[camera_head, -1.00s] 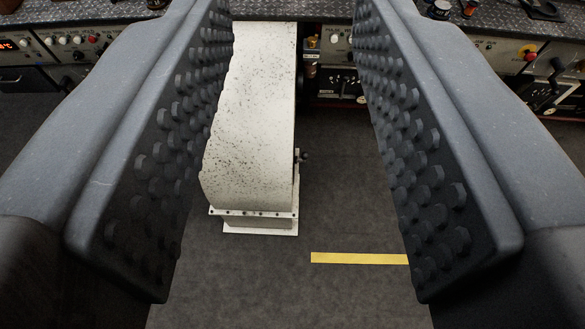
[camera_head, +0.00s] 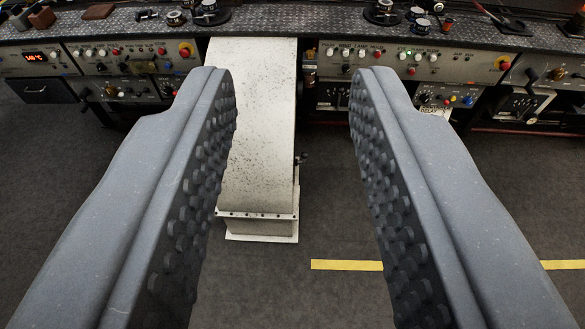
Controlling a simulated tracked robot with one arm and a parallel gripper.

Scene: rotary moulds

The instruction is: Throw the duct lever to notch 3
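My gripper (camera_head: 293,82) is open and empty, its two studded grey fingers wide apart. A white, speckled duct (camera_head: 262,120) shows between the fingers. It runs down from the counter to a flanged foot on the floor. A small dark handle (camera_head: 301,159) sticks out from the duct's right side, low down; it may be the duct lever. It lies between the fingers in the picture, with nothing touching it. Its notches are too small to make out. The left finger hides part of the duct's left edge.
A long metal-topped counter (camera_head: 330,22) spans the back, with control panels of knobs and red buttons along its front. A black slotted box (camera_head: 343,98) is right of the duct. Yellow tape (camera_head: 346,265) marks the grey floor, which is otherwise clear.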

